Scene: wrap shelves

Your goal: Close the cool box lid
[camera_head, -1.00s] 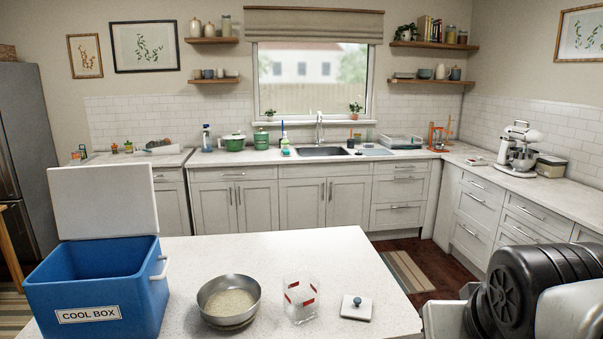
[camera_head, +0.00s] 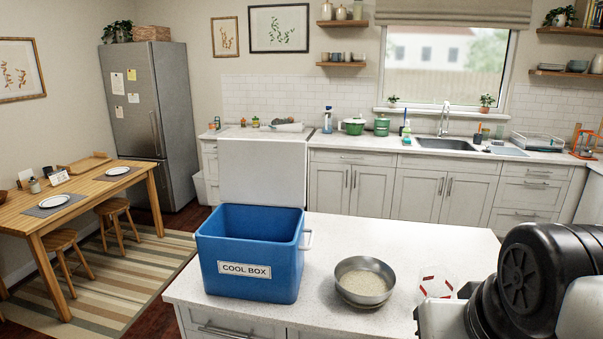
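The blue cool box (camera_head: 222,272) stands on the near counter, left of the middle, with a "COOL BOX" label on its front. Its white lid (camera_head: 262,172) is open and stands upright at the back edge of the box. A pale handle (camera_head: 307,239) shows on the box's right side. The inside looks empty as far as I can see. My arm shows at the lower right, to the right of the box and apart from it. My gripper is not in view.
A metal bowl of grain (camera_head: 365,281) stands right of the box. A clear container with red marks (camera_head: 437,286) is farther right, partly hidden by my arm. The counter (camera_head: 330,232) is bare behind the bowl. A dining table (camera_head: 95,185) and stools are at left.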

